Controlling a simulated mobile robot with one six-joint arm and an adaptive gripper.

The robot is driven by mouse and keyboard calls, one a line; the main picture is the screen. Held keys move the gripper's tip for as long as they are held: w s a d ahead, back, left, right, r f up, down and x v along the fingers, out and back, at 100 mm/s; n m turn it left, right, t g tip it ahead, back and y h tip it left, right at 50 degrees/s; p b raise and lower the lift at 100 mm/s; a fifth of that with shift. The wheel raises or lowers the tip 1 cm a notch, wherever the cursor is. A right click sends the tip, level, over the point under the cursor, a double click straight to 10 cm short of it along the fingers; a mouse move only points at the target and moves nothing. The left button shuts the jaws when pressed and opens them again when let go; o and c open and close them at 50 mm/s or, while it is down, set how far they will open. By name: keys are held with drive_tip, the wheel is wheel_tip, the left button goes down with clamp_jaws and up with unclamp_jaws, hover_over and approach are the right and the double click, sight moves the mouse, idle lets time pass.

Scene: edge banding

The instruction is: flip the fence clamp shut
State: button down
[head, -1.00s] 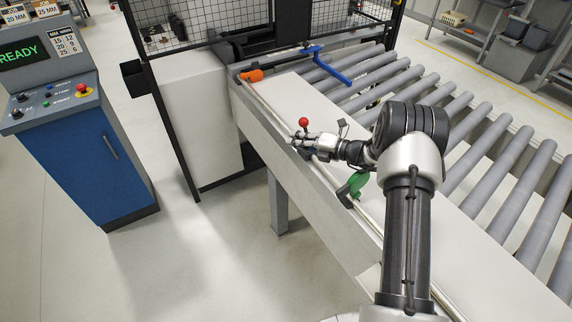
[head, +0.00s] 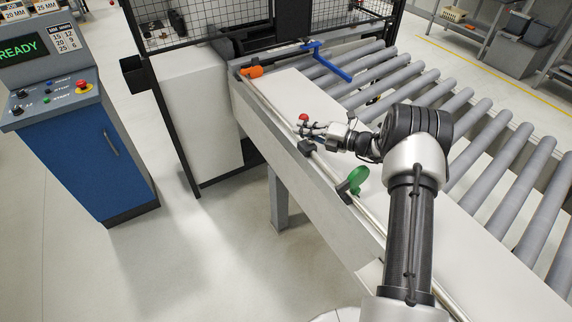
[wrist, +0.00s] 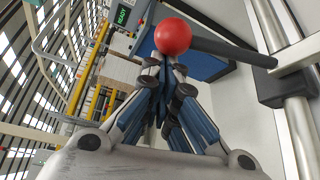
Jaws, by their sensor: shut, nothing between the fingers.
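The fence clamp has a red ball knob (head: 303,117) on a dark lever and a dark block (head: 306,147) on the fence rail. In the wrist view the red ball (wrist: 172,37) is just beyond my fingertips, and its dark lever (wrist: 232,52) runs right to the clamp body (wrist: 283,86) on the rail. My gripper (head: 308,128) is shut and empty, just below the ball in the head view. It also shows in the wrist view (wrist: 165,65). The fingertips look close to the ball; I cannot tell whether they touch. In the head view my gripper hides most of the lever.
A green handle (head: 357,180) sits nearer along the rail, an orange knob (head: 252,71) farther off. A blue arm (head: 330,66) reaches over the grey rollers (head: 480,130). A white panel (head: 300,95) lies beside the fence. The control console (head: 70,140) stands left.

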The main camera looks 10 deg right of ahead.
drive_tip(key=shift+d, duration=0.15)
drive_tip(key=v, duration=1.1)
drive_tip(key=shift+s+d, duration=0.15)
drive_tip(key=shift+s, duration=0.2)
drive_tip(key=s+a+r+n+g+h+b, duration=0.15)
drive_tip(key=s+a+r+n+g, duration=0.35)
drive_tip(key=s+a+n, duration=0.5)
drive_tip(key=s+a+r+n+g+h+b, duration=0.15)
drive_tip(key=s+a+r+n+g, duration=0.25)
drive_tip(key=s+a+r+n, duration=0.45)
drive_tip(key=s+d+n+t+h+b, duration=0.1)
drive_tip(key=s+n+h, duration=0.3)
drive_tip(key=s+n, duration=0.5)
drive_tip(key=s+d+f+n+t+h+b, duration=0.1)
drive_tip(key=s+n+h, duration=0.4)
drive_tip(key=s+n, duration=0.5)
drive_tip(key=shift+d+f+n+t, duration=0.15)
drive_tip(key=shift+f+n+t, duration=0.15)
drive_tip(key=shift+n, duration=1.85)
